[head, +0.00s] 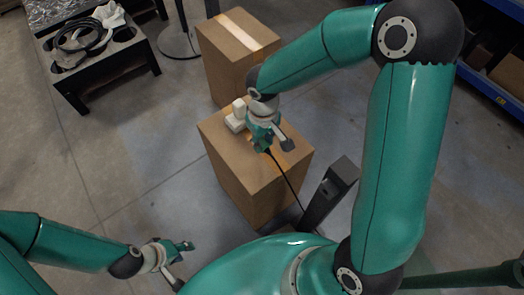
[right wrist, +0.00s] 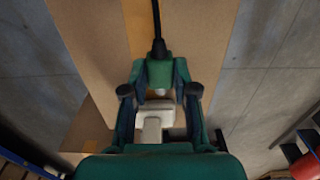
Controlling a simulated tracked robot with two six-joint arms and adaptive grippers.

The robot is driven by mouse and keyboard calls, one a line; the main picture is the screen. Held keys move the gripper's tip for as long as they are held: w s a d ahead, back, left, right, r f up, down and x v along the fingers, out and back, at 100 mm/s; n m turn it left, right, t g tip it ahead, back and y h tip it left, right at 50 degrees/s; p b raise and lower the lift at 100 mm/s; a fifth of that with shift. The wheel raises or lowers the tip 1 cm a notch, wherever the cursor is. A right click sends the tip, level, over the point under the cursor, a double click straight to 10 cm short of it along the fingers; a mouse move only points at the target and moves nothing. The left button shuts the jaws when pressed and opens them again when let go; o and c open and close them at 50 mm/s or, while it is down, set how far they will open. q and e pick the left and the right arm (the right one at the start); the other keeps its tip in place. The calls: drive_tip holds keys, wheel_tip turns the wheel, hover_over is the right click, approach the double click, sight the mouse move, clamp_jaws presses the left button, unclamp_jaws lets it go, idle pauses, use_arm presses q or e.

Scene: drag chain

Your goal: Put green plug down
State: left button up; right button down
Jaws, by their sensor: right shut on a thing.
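My right gripper (head: 273,143) is over the top of a cardboard box (head: 218,134). In the right wrist view it is shut on the green plug (right wrist: 160,72), which sits between the two fingertips. A black cable (right wrist: 158,30) runs from the plug away across the box top. In the head view the gripper mostly hides the plug, and I cannot tell whether the plug touches the box. A white block-shaped piece (head: 236,118) stands on the box beside the gripper; it also shows in the right wrist view (right wrist: 153,128). My left gripper (head: 184,262) is open and empty, low over the floor.
A second cardboard box (head: 225,58) stands behind the first. A black table (head: 95,72) with dark cable loops is at the upper left. Blue shelving (head: 490,88) is at the right edge. The grey floor on the left is clear.

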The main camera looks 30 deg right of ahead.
sight(263, 148)
drive_tip(key=shift+f+b, duration=0.65)
drive_tip(key=shift+f, duration=1.7)
drive_tip(key=c, duration=1.3)
unclamp_jaws()
drive_tip(key=shift+f, duration=0.15)
drive_tip(key=shift+c, duration=0.2)
drive_tip(key=o, duration=0.4)
drive_tip(key=shift+o, duration=0.2)
drive_tip(key=shift+r, duration=0.2)
drive_tip(key=shift+r, duration=0.25)
wheel_tip(263, 148, up, 10)
drive_tip(key=p, duration=0.3)
drive_tip(key=shift+r+p, duration=0.2)
drive_tip(key=shift+p, duration=0.1)
drive_tip(key=shift+r, duration=0.55)
